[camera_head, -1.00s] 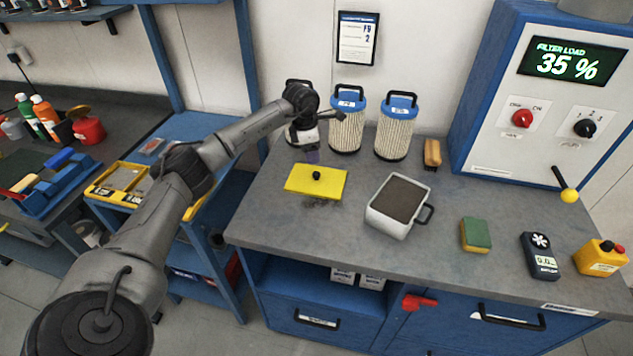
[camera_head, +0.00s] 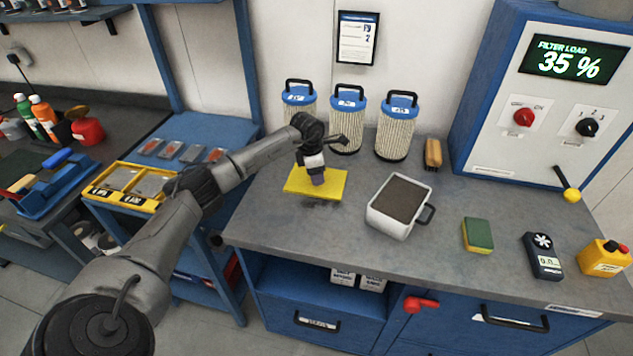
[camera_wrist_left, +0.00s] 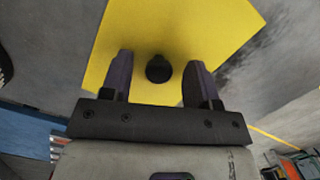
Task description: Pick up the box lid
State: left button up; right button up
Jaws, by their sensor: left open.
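The box lid is a flat yellow plate (camera_head: 330,188) lying on the grey workbench in the head view. Its black round knob (camera_wrist_left: 158,69) shows in the left wrist view, but my gripper hides it in the head view. My left gripper (camera_head: 317,181) is over the lid. In the left wrist view my left gripper (camera_wrist_left: 158,78) is open, with one finger on each side of the knob and a gap on both sides. My right gripper is not in view.
A white container with dark contents (camera_head: 378,218) stands right of the lid on the workbench (camera_head: 310,230). Blue-topped filter cartridges (camera_head: 347,120) stand behind.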

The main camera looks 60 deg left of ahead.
pick_arm(q)
jog(key=c, duration=1)
jog(key=shift+r, duration=0.15)
